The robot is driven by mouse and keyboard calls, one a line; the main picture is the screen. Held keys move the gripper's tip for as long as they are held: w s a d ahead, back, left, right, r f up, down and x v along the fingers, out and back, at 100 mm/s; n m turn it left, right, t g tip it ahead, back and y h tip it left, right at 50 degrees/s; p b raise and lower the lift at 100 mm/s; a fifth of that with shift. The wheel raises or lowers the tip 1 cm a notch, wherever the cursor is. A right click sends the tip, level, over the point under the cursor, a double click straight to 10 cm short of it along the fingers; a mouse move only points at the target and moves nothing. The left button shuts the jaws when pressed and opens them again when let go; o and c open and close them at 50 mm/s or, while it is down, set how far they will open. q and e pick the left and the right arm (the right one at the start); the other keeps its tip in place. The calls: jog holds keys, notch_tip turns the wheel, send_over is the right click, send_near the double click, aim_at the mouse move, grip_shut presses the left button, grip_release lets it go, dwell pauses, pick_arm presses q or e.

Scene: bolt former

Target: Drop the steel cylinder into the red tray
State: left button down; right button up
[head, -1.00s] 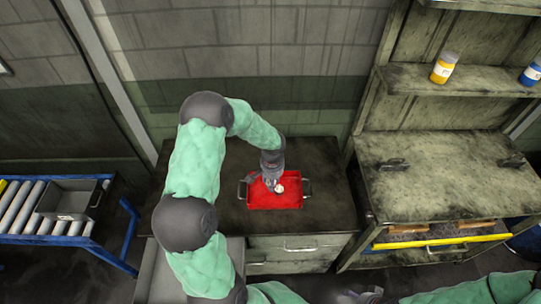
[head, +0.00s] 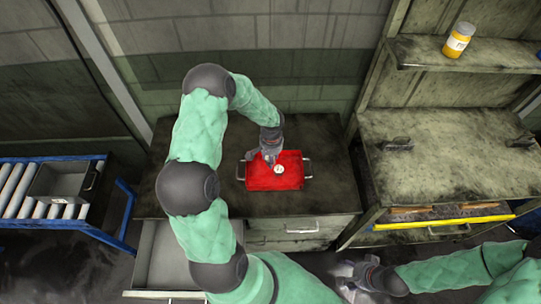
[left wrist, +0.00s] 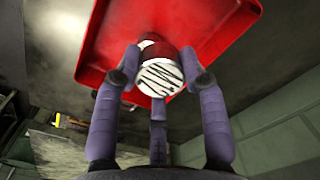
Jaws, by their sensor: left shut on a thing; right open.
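The red tray (head: 291,184) sits on the dark cabinet top and has a metal handle at each side. It fills the upper part of the left wrist view (left wrist: 235,25). My left gripper (head: 271,157) is over the tray and shut on the steel cylinder (head: 278,169). In the left wrist view, the fingers (left wrist: 160,72) surround the cylinder's pale, dark-streaked round end (left wrist: 160,78). The gap between cylinder and tray floor is hard to judge. My right gripper (head: 350,272) is open at the bottom of the head view, away from the tray.
The cabinet top (head: 325,150) is bare around the tray, and a drawer (head: 165,255) stands open below. A blue-framed roller conveyor with a grey bin (head: 62,181) is at left.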

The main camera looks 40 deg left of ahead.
pick_arm(q)
jog(key=shift+f, duration=0.25)
jog(key=c, duration=0.6)
grip_release()
notch_tip(320, 180, up, 12)
jog(key=shift+d, duration=0.15)
dwell(0.3)
